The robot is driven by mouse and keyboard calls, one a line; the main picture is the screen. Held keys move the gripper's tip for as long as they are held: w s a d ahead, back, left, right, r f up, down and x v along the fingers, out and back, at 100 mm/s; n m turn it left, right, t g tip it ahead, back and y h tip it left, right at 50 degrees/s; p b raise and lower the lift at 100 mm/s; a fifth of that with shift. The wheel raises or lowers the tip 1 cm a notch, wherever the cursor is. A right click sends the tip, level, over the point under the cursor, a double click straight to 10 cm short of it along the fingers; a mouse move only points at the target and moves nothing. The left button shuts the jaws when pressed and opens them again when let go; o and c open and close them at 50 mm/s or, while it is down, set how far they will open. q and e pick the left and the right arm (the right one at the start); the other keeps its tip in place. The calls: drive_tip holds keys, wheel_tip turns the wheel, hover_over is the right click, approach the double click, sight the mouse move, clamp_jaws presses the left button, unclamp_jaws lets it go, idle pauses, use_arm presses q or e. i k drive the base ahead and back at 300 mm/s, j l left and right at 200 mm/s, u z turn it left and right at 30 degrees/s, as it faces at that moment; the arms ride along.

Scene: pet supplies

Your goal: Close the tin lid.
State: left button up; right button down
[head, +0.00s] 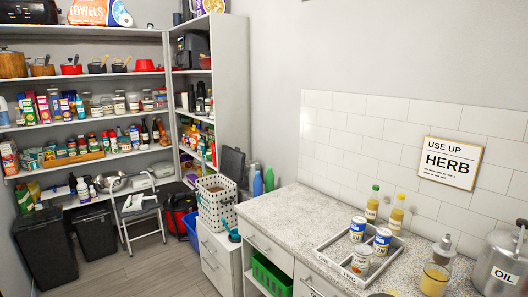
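A tray (325,257) on the speckled counter holds two blue-and-white tins, one at the back (357,229) and one to its right (382,242). A whitish tin (361,262) stands at the tray's front. A large grey metal container labelled OIL (500,268) stands at the right edge and is partly cut off. I cannot tell which of these is the task's tin, or make out an open lid. Neither of my grippers is in view.
Two bottles (371,204) (396,214) stand behind the tray. A glass dispenser with yellow liquid (435,278) stands between tray and container. The left part of the counter (285,208) is clear. A white basket (215,203) and full shelves (90,125) are farther left.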

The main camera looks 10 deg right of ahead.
sight(233, 161)
drive_tip(key=i+l, duration=0.15)
drive_tip(key=i, duration=0.55)
drive_tip(key=i+l, duration=0.2)
drive_tip(key=i, duration=0.5)
drive_tip(key=i+j, duration=0.35)
drive_tip(key=i+j+z, duration=0.15)
drive_tip(key=i+j, duration=0.15)
drive_tip(key=j, duration=0.25)
drive_tip(key=i+j, duration=0.35)
drive_tip(key=j+z, duration=0.05)
drive_tip(key=j, duration=0.05)
